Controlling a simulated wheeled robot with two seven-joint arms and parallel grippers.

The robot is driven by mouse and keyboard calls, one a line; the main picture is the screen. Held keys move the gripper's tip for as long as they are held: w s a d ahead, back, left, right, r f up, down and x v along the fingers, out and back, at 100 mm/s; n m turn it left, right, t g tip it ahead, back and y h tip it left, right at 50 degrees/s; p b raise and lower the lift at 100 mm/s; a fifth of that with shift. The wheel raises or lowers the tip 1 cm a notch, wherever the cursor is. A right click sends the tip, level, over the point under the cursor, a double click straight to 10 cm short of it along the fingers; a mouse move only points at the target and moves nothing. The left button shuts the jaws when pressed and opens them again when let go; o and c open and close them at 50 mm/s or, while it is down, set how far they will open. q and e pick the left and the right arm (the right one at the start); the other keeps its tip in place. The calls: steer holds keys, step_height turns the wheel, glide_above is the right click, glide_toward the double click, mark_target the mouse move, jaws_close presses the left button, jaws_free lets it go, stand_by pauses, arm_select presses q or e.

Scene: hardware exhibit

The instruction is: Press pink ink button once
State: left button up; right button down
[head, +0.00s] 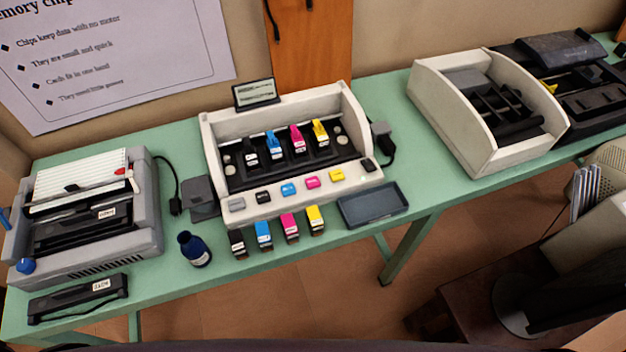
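The pink ink button (312,182) is on the sloped front panel of the white ink station (216,136). It sits between the blue button (288,189) and the yellow button (337,175). A black button (263,197) and a grey button (237,205) are farther left on the panel. Black, blue, pink (297,138) and yellow cartridges stand in the slots behind. A small display (255,93) stands at the station's back edge. Neither of my grippers is in view, and nothing covers the pink button.
Loose cartridges (290,228) stand in front of the station, beside a dark tray (373,205) and a dark blue bottle (194,249). A grey printer (146,217) is at left; a white open-fronted machine (425,88) is at right on the green table (180,285).

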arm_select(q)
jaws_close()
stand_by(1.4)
